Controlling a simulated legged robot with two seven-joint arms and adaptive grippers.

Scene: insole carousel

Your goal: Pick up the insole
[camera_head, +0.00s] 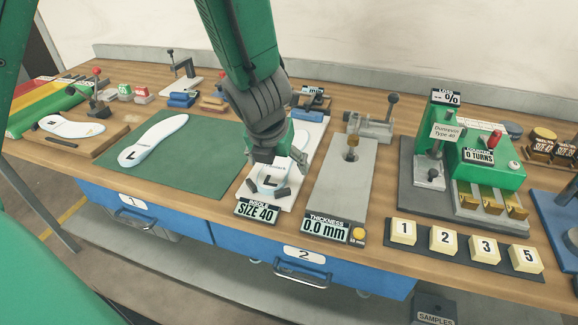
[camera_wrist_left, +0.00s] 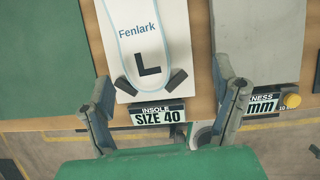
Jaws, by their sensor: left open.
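A white insole with a pale blue rim, marked "Fenlark" and a black L (camera_wrist_left: 150,45), lies on a white gauge board (camera_wrist_left: 178,82) between two dark stops at its heel. In the head view this insole (camera_head: 271,181) is partly hidden by my left gripper (camera_head: 277,157). In the wrist view my left gripper (camera_wrist_left: 163,78) is open, its fingers apart on either side of the board, with nothing between them held. A second L insole (camera_head: 155,139) lies on the green mat (camera_head: 205,163). A third insole (camera_head: 72,126) lies on a wooden board at the left. My right gripper is not in view.
A label reading SIZE 40 (camera_head: 257,210) fronts the gauge board. A grey thickness gauge (camera_head: 338,185) stands close on its right, with an upright post. A green machine (camera_head: 487,160) and numbered blocks (camera_head: 443,240) are further right. Wooden bench edge runs along the front.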

